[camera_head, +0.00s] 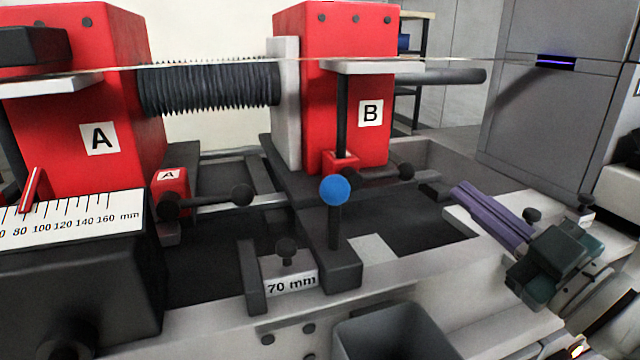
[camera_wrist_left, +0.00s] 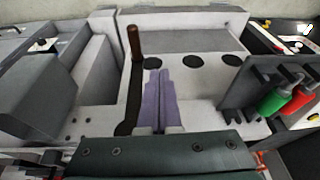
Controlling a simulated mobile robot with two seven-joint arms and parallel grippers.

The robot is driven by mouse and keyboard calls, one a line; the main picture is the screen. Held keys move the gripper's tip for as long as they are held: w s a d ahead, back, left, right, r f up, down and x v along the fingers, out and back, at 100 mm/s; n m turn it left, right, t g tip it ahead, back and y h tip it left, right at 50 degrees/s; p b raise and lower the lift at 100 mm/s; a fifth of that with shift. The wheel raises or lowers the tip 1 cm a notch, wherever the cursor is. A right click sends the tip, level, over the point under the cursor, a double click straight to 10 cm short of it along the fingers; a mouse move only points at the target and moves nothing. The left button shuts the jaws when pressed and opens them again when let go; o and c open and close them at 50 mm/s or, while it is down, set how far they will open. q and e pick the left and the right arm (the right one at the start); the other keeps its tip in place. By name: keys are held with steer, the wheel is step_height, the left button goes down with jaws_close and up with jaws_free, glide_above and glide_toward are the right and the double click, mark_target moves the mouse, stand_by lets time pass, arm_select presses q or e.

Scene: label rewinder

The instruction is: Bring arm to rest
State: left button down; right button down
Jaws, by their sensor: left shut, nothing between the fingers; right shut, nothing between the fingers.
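My right gripper (camera_head: 462,195) comes in from the right in the head view, with long purple fingers and a dark green body. Its fingers are together and empty, over the right part of the machine bed. My left gripper (camera_wrist_left: 160,78) shows in the left wrist view, its purple fingers shut with nothing between them. It points at a light grey fixture (camera_wrist_left: 200,45) with a brown peg (camera_wrist_left: 134,42) just left of the fingertips. The left arm does not show in the head view.
Red blocks A (camera_head: 100,100) and B (camera_head: 345,95) stand on the rewinder with a black bellows (camera_head: 208,86) between them. A blue knob (camera_head: 335,190) stands up in front, by a 70 mm block (camera_head: 291,285). A rack (camera_wrist_left: 245,92) with green and red tools stands right of my left gripper.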

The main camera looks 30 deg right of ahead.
steer(key=a+f+m+g+p, duration=0.3)
steer(key=a+f+g+p, duration=0.1)
steer(key=a+g, duration=0.35)
steer(key=s+a+g+y+p, duration=0.2)
steer(key=s+a+g+p, duration=0.1)
steer(key=s+a+g, duration=0.8)
steer(key=s+d+r+t+p, duration=0.1)
steer(key=s+r+t+p, duration=0.1)
steer(key=r+p, duration=3.5)
steer(key=shift+s+d+r+p, duration=0.15)
steer(key=shift+s+r+p, duration=0.2)
steer(key=shift+s+r, duration=0.45)
steer(key=shift+w+r, duration=0.1)
steer(key=shift+w, duration=0.05)
